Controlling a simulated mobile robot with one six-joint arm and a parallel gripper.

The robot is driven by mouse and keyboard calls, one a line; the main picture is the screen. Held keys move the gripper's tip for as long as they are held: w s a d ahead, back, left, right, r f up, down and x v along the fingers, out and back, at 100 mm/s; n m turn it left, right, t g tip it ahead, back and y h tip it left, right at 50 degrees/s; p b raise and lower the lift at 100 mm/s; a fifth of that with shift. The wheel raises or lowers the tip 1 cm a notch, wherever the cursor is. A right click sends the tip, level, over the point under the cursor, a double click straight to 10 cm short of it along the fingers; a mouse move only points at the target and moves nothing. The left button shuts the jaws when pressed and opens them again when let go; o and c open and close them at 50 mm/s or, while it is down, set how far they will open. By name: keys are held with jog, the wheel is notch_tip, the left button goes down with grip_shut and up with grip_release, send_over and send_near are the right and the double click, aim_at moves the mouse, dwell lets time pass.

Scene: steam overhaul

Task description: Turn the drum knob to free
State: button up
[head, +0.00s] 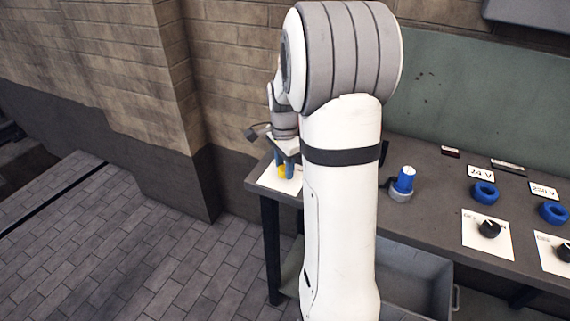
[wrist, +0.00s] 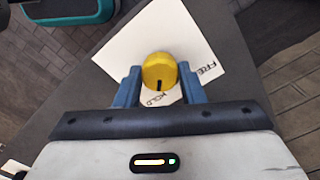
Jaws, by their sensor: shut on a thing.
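The drum knob is a round yellow knob (wrist: 160,70) on a white card (wrist: 150,30) at the table's end. The card carries the words HOLD and FREE. The knob's dark mark points down in the wrist view, towards HOLD; FREE is to its right. My gripper (wrist: 157,78) has its two blue fingers on either side of the knob and is shut on it. In the head view the yellow knob (head: 282,172) shows only partly between my fingers (head: 286,168), and the card (head: 268,179) shows beneath them.
The dark table (head: 430,210) runs right along the wall. On it stand a blue-topped device (head: 404,180), blue rings (head: 485,192) by voltage labels, and black knobs (head: 489,229) on white cards. A grey bin (head: 415,280) is below. The floor at left is clear.

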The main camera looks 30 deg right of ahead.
jog(key=n, duration=0.4)
jog(key=shift+r, duration=0.1)
jog(key=n, duration=0.4)
jog(key=shift+n, duration=0.3)
jog(key=n, duration=0.4)
jog(key=shift+p, duration=0.3)
jog(key=n, duration=0.5)
jog(key=o, duration=1)
